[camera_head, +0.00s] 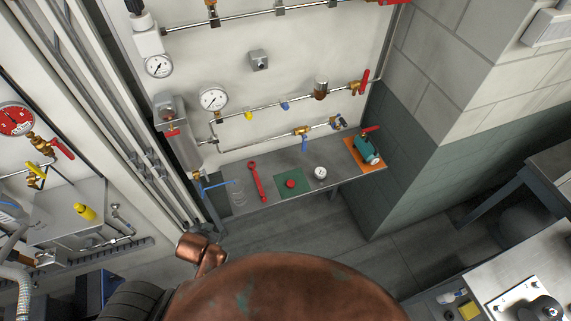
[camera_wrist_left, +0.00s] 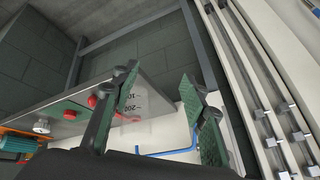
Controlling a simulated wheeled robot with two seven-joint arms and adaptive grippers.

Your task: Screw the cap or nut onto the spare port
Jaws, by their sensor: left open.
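My left gripper (camera_wrist_left: 158,77) is open and empty in the wrist view; I cannot make out its fingers in the head view. A grey work table (camera_head: 325,187) stands against the wall panel. A round red piece (camera_head: 290,184) sits on a green mat (camera_head: 283,192) on it and also shows in the wrist view (camera_wrist_left: 70,115). On the panel's pipes are a yellow fitting (camera_head: 248,115), a blue fitting (camera_head: 284,105) and a brown cylindrical fitting (camera_head: 320,88). I cannot tell which piece is the cap or which opening is the spare port. My right gripper is out of view.
The blue tool shows in the wrist view (camera_wrist_left: 165,152). Wall pipes (camera_head: 235,113) run above the table.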

